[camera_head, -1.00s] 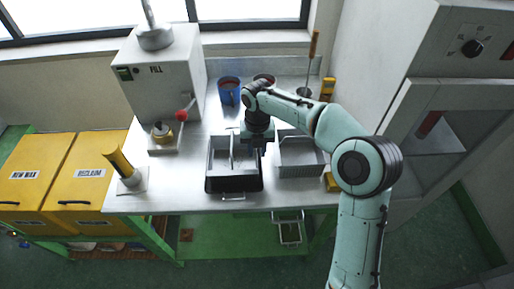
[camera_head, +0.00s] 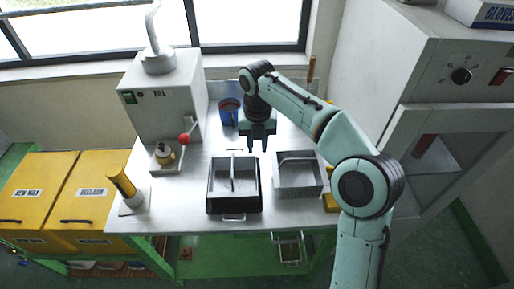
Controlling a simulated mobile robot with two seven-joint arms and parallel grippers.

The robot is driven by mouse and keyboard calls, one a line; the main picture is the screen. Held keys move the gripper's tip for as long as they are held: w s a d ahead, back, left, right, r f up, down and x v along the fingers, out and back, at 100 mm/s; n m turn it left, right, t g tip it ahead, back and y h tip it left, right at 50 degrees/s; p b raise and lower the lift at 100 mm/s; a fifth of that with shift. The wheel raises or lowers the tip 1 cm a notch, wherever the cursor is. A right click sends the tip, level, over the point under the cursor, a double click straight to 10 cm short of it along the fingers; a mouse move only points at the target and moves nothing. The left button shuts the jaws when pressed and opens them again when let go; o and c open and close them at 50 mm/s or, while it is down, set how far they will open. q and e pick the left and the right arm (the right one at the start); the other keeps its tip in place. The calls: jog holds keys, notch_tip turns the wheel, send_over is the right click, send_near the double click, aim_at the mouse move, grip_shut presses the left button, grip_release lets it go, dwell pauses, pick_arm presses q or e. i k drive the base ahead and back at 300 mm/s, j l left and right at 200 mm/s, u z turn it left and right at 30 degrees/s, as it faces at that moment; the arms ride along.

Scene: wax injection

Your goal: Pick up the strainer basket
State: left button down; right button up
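A grey basket with fine-textured walls and an arched handle (camera_head: 298,190) stands on the steel table, right of centre; it looks like the strainer basket. Left of it, a metal pan with a thin upright handle or divider (camera_head: 222,183) sits in a black tray (camera_head: 234,209). My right gripper (camera_head: 257,147) points down behind and between these two. Its two fingers are apart with nothing between them, and it touches neither container. My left gripper is not in view.
A white FILL machine (camera_head: 162,100) with a red-knobbed lever stands at the back left, and a blue cup (camera_head: 229,112) beside it. A yellow-handled tool (camera_head: 122,182) stands at the left edge. A wall and cabinet (camera_head: 450,140) bound the right.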

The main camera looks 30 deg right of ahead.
aim_at(298, 175)
jog(key=k, duration=1)
